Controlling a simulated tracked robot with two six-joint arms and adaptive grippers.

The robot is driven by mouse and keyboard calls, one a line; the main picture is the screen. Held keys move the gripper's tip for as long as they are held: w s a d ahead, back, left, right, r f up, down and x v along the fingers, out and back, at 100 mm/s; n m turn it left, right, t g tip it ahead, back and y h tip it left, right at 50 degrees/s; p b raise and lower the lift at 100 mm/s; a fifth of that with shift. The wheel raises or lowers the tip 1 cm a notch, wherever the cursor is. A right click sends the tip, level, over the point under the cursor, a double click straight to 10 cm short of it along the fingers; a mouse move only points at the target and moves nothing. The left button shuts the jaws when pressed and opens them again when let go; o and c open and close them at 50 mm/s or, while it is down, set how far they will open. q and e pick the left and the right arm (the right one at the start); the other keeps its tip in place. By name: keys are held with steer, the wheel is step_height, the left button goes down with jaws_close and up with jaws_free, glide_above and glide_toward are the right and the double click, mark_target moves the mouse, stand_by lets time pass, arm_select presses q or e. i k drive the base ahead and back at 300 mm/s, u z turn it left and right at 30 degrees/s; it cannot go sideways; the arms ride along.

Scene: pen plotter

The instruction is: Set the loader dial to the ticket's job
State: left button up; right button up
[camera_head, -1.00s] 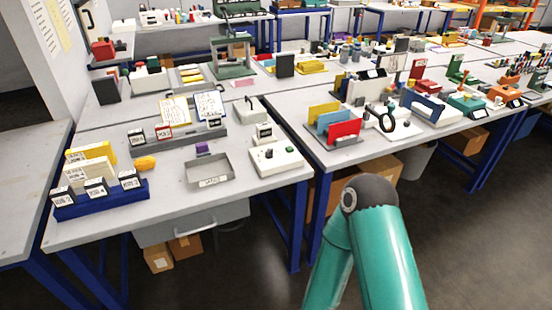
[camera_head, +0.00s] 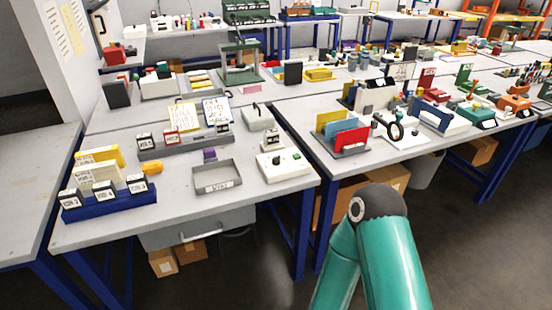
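A white box (camera_head: 284,165) with a dark dial (camera_head: 276,160) and a small green button on top sits near the front right of the left-hand table; this looks like the loader. The dial's setting is too small to read. A clipboard with handwriting (camera_head: 216,110) and a yellow-edged sheet (camera_head: 185,115) stand at a grey rack behind; either may be the ticket, and their writing is not legible. Neither of my grippers is in view. Only a teal elbow of one of my arms shows at the lower right, apart from the table.
A grey tray (camera_head: 217,190) lies left of the white box. A blue rack (camera_head: 110,208) with labelled blocks stands at the front left. A small labelled block (camera_head: 270,139) stands behind the white box. A second table (camera_head: 322,160) with coloured panels adjoins at right.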

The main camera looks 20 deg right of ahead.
mark_target(276, 161)
steer(key=z, duration=0.65)
steer(key=k, duration=0.65)
steer(key=z, duration=0.9)
steer(key=k, duration=0.65)
steer(key=z, duration=0.3)
steer(key=i, duration=1.1)
steer(key=u, duration=1.2)
steer(key=i, duration=1.1)
steer(key=u, duration=0.45)
steer(key=k, duration=0.75)
steer(key=u, duration=0.2)
steer(key=i, duration=0.6)
steer(key=z, duration=0.05)
